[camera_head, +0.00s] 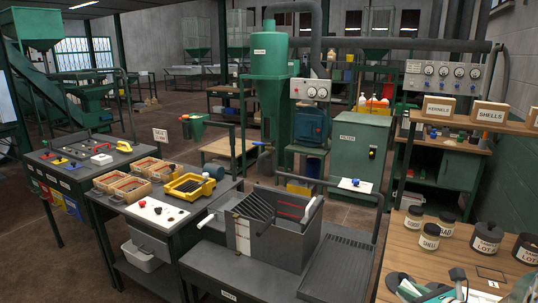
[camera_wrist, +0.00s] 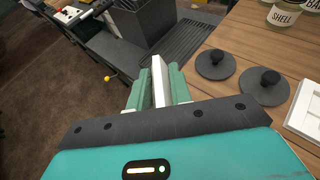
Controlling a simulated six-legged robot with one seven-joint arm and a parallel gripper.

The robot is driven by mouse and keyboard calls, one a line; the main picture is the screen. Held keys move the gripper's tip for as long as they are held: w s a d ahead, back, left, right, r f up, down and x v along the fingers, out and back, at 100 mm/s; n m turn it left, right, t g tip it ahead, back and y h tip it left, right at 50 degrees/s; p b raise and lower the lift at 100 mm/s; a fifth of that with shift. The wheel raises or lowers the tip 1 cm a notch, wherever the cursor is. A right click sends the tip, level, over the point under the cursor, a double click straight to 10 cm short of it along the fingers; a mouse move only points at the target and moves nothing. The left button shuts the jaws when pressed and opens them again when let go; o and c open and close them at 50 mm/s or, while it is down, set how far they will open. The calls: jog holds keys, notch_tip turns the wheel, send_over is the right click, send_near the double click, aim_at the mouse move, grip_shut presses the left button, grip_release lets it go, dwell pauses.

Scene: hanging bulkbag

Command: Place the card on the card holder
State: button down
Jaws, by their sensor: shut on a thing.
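In the wrist view, my gripper (camera_wrist: 157,92) is shut on a thin white slab (camera_wrist: 158,78), which I take to be the card. It stands edge-on between the two green fingers, so its face and any print are hidden. In the head view, part of my gripper shows at the lower right, over the wooden bench, partly cut off by the frame. A white raised frame (camera_wrist: 304,112) lies on the bench at the right of the wrist view. It may be the card holder, but I cannot tell for sure. The slab is apart from it.
Two black knobbed lids (camera_wrist: 214,65) lie on the wooden bench (camera_wrist: 235,27) ahead and right of my gripper. Labelled jars (camera_head: 429,236) stand behind. A grey slotted machine (camera_head: 285,240) is to the left. Wooden KERNELS and SHELLS blocks (camera_head: 438,107) stand on the shelf.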

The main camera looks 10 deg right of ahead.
jog(key=w+a+f, duration=0.1)
jog(key=w+a, duration=0.3)
jog(key=a, duration=0.4)
jog(key=w+a+f+y, duration=0.1)
jog(key=w+a, duration=0.3)
jog(key=a, duration=0.5)
jog(key=w+a+f+n, duration=0.1)
jog(key=w+a, duration=0.3)
jog(key=a, duration=0.4)
jog(key=shift+a+f+g, duration=0.25)
jog(key=shift+a+g, duration=0.05)
jog(key=shift+a, duration=0.1)
jog(key=shift+d, duration=0.15)
